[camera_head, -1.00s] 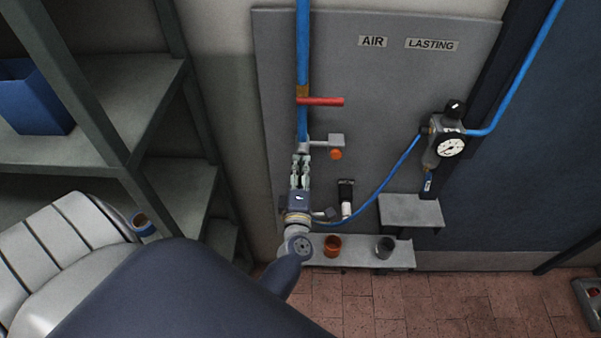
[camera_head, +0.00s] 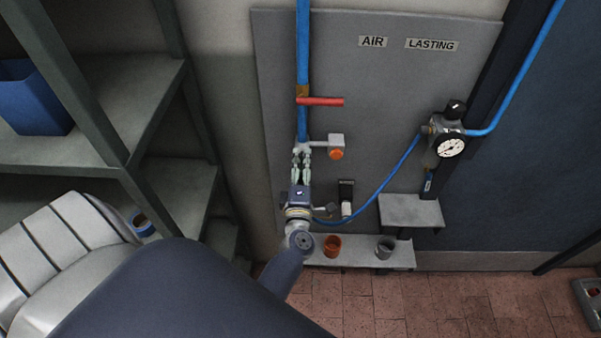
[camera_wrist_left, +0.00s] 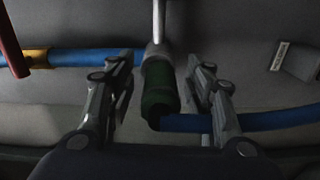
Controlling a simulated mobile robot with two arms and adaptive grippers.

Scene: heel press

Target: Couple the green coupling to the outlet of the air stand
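The green coupling (camera_wrist_left: 158,88) shows in the left wrist view, in line with the grey metal outlet (camera_wrist_left: 158,54) of the air stand and touching its end as far as I can see. A blue hose (camera_wrist_left: 192,123) leaves the coupling's near end to the right. My left gripper (camera_wrist_left: 160,88) is open, with one finger on each side of the coupling and a gap on both sides. In the head view my left gripper (camera_head: 301,166) is just below the outlet (camera_head: 302,142) and largely hides the coupling. My right gripper is not in view.
A red lever (camera_head: 322,101) is on the pipe above, and an orange knob (camera_head: 336,154) is close right of my fingers. A ledge (camera_head: 352,254) below carries a brown cup (camera_head: 332,246) and a grey cup (camera_head: 385,249). Shelves (camera_head: 80,160) stand left.

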